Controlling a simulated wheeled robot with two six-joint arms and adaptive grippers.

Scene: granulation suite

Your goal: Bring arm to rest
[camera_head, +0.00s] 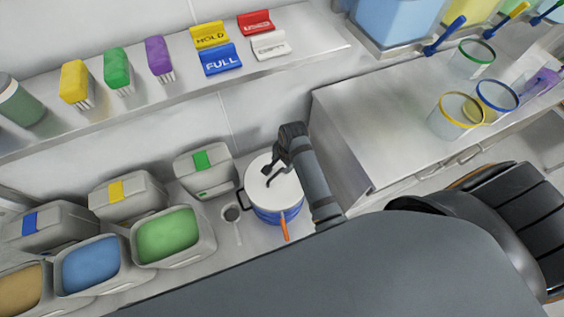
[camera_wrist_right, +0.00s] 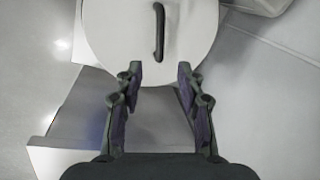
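My right gripper (camera_head: 268,177) reaches in over a round pot with a white lid (camera_head: 261,203) and a blue band. In the right wrist view the right gripper (camera_wrist_right: 160,78) is open, with nothing between its fingers. The lid (camera_wrist_right: 113,35) lies just beyond the fingertips there, and its dark bar handle (camera_wrist_right: 158,32) stands clear of them. I cannot tell the exact height of the fingers above the lid. My left gripper is not in view.
An orange-handled tool (camera_head: 285,230) sticks out beside the pot. Open bins, such as the green one (camera_head: 166,237), line the lower left. A steel cabinet (camera_head: 345,150) rises close to the right of my arm.

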